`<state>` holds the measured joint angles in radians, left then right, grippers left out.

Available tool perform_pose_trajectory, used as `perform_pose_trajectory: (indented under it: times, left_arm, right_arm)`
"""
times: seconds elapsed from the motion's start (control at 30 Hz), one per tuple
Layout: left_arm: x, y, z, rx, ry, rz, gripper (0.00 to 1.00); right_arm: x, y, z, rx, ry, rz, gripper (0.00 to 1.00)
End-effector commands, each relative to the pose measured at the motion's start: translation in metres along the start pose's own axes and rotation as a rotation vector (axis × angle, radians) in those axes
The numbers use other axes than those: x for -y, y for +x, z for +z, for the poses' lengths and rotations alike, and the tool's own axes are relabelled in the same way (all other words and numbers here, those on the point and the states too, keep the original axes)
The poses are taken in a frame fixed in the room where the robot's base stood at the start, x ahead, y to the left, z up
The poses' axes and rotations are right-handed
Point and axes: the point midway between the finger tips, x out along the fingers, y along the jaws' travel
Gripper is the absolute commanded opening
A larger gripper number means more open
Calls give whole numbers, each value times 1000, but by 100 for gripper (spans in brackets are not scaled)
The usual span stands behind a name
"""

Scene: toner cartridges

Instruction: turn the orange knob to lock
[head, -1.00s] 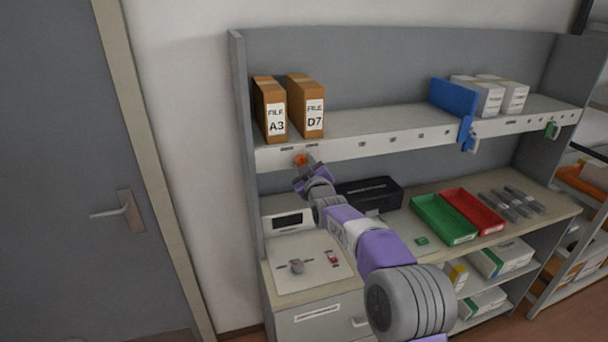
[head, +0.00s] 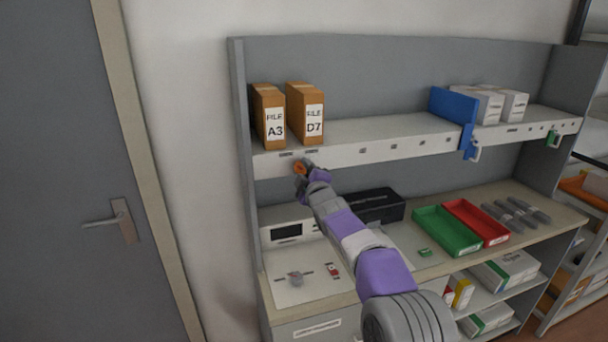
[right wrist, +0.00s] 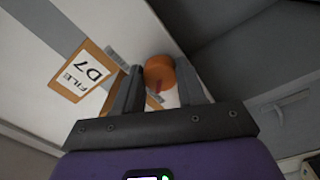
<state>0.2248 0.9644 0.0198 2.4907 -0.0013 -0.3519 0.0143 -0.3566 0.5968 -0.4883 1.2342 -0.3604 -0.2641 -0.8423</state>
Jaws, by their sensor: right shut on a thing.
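The orange knob (head: 300,169) sits on the front edge of the upper shelf, below the file boxes. It also shows in the right wrist view (right wrist: 160,74), between the two dark fingers, with a small red mark on its near side. My right gripper (head: 304,171) is at the shelf edge and is shut on the knob; it also shows in the right wrist view (right wrist: 155,90). Part of the knob is hidden by the fingers. My left gripper is in no view.
File boxes A3 (head: 268,118) and D7 (head: 306,112) stand on the shelf (head: 390,146) just above the knob. A blue divider (head: 453,106) is clamped farther right. Below are a black box (head: 378,204), a green tray (head: 447,236) and a red tray (head: 475,220).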

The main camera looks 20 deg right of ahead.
Motion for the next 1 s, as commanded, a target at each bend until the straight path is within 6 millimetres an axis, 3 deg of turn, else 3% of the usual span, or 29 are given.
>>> perform_pose_trajectory:
  times: [0.37,0.4,0.53,0.83,1.0]
  left_arm:
    - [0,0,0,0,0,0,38]
    - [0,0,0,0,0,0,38]
    - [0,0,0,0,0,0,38]
    - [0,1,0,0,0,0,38]
    - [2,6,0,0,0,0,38]
  right_arm:
    - [-1,0,0,-1,-5,1,9]
    - [-1,0,0,-1,-5,1,44]
    - [-1,0,0,-1,-4,1,64]
    - [0,-1,0,-1,-4,0,65]
    - [0,-13,-1,-2,-4,0,65]
